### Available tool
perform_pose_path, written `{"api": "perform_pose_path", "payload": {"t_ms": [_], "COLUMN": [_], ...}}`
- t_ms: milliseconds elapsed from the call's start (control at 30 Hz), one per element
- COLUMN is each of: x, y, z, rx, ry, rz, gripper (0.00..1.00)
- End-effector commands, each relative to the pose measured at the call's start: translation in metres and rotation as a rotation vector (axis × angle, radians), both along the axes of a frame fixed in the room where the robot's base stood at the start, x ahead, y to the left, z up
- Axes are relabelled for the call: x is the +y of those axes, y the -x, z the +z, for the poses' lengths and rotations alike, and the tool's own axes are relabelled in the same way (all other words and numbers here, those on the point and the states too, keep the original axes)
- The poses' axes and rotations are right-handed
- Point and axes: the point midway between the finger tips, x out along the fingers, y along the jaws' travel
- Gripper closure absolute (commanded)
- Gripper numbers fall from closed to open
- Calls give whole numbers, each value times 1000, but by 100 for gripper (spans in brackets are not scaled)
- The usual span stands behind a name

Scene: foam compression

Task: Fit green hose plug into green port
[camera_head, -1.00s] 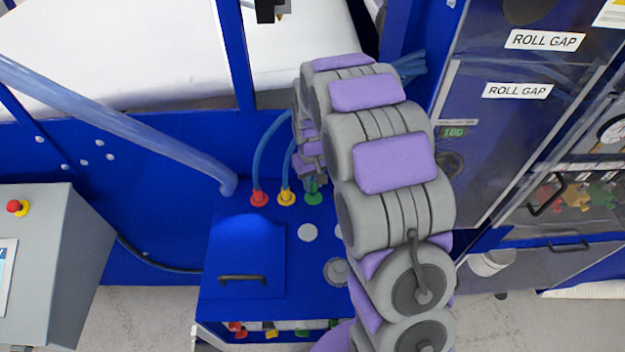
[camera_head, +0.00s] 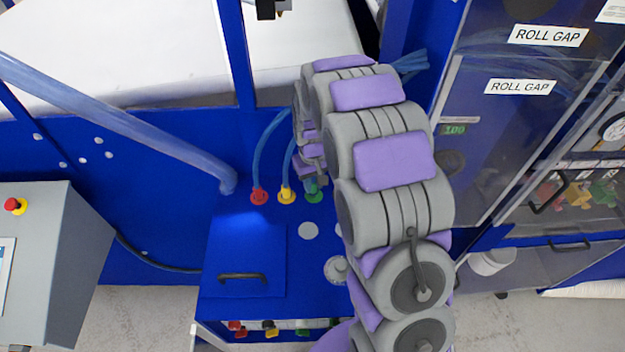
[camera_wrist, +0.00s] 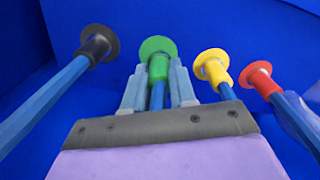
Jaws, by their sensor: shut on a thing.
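The green hose plug (camera_wrist: 158,68) is held between the fingers of my gripper (camera_wrist: 159,85) in the wrist view, with its blue hose running back between them. The plug is at the round green port (camera_wrist: 158,45), lined up with it and appearing to touch it. How deep it sits cannot be told. In the head view the green port (camera_head: 314,197) shows on the blue panel at the right of the yellow one. There my gripper (camera_head: 313,182) is just above it, mostly hidden behind my arm.
A yellow plug (camera_wrist: 214,68) and a red plug (camera_wrist: 260,78) sit in their ports at the right in the wrist view. A black plug (camera_wrist: 97,48) with its hose is at the left. A blue box top with a handle (camera_head: 243,278) lies in front.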

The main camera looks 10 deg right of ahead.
Motion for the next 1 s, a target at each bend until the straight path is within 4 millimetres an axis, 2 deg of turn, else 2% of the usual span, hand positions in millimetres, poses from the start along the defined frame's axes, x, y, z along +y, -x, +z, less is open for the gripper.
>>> {"api": "perform_pose_path", "payload": {"t_ms": [733, 767, 1000], "x": [0, 0, 0], "y": [1, 1, 0], "z": [-21, -20, -20], "rx": [2, 2, 1], "ry": [-1, 0, 0], "rz": [0, 0, 0], "gripper": [100, 72, 49]}}
